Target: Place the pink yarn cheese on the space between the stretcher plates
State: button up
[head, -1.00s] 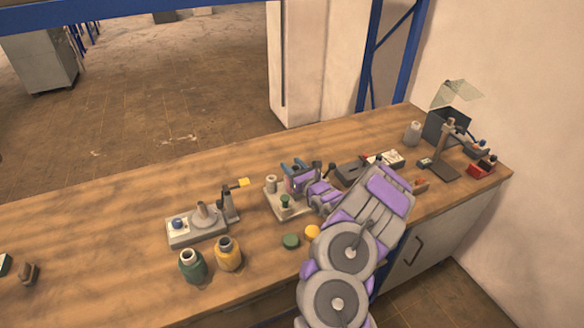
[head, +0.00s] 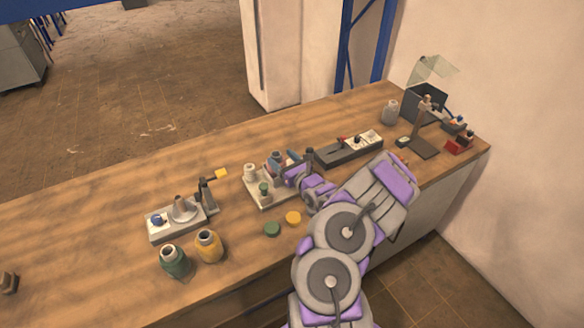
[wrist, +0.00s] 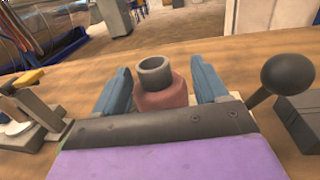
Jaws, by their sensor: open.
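The pink yarn cheese (wrist: 162,97), a dull pink body with a grey tube top, stands upright between the two blue fingers of my gripper (wrist: 160,86) in the wrist view. My gripper is open, with a visible gap on each side of the cheese. Its lower part is hidden behind my gripper's body. In the head view my gripper (head: 284,161) is at the back right of a pale stand (head: 264,199), and the cheese is partly hidden by it. A long dark device with a white section (head: 352,148) lies to the right; I cannot tell the stretcher plates for certain.
The pale stand holds a white spool (head: 249,172) and a green one (head: 264,189). Green (head: 272,229) and yellow discs (head: 293,218) lie in front. Green (head: 174,262) and yellow bottles (head: 209,246) stand left.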

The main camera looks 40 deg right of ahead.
jog(key=s+a+p, duration=0.1)
jog(key=s+a, duration=0.1)
jog(key=s, duration=0.5)
jog(key=shift+r, duration=0.2)
